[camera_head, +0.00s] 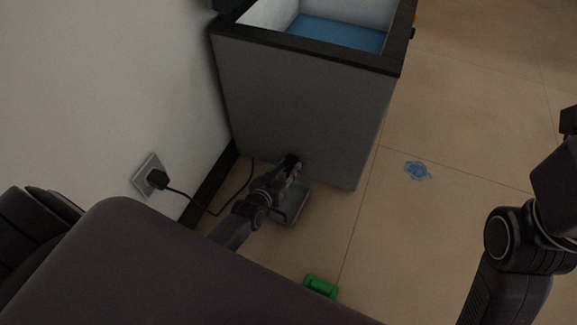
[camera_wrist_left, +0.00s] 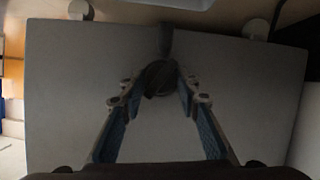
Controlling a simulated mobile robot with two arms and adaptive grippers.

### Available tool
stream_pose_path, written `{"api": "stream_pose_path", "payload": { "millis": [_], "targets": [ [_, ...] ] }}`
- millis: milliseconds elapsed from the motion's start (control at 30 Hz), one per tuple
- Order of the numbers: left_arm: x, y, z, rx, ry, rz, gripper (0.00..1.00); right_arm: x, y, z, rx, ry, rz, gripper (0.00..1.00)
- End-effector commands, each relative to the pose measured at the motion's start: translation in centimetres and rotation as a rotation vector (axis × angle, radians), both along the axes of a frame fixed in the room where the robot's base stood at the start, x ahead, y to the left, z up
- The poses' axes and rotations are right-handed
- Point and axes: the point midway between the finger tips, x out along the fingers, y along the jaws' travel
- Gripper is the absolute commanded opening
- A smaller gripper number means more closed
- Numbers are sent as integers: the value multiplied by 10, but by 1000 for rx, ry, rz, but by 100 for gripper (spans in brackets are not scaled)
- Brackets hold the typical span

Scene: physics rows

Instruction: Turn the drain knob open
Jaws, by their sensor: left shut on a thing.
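The drain knob (camera_wrist_left: 160,77) is a dark round knob low on the front of a grey chest (camera_head: 300,100). In the head view the knob (camera_head: 290,161) is partly hidden by my left gripper (camera_head: 285,170). In the left wrist view my left gripper (camera_wrist_left: 162,84) has its two fingers on either side of the knob, shut on it. A dark spout or fitting shows just beyond the knob. My right arm shows at the right of the head view, but its fingertips are not in view.
A grey tray (camera_head: 290,208) lies on the floor below the knob. A black plug (camera_head: 157,179) sits in the wall socket, its cable trailing beside the chest. A green object (camera_head: 320,286) and a blue patch (camera_head: 417,171) are on the floor. The floor to the right is mostly clear.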

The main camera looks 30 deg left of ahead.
Motion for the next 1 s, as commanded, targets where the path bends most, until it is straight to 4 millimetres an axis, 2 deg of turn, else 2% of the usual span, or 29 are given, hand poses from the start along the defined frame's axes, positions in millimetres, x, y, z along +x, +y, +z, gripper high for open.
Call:
{"api": "stream_pose_path", "payload": {
  "millis": [200, 233, 367, 733, 867, 1000],
  "targets": [
    [-2, 4, -3, 4, 7, 4, 6, 0, 0, 0, 0, 0, 0, 40],
    [-2, 4, -3, 4, 7, 4, 33, 0, 0, 0, 0, 0, 0, 40],
    [-2, 3, -3, 2, 6, 2, 46, 0, 0, 0, 0, 0, 0, 40],
    [-5, 1, 0, -1, 3, 1, 46, 0, 0, 0, -1, 1, -1, 40],
    [-19, 1, 6, -2, 2, 1, 46, 0, 0, 0, -1, 0, -1, 40],
    [-43, 2, 15, 0, 3, 2, 46, 0, 0, 0, -1, 0, 0, 40]
  ]
}}
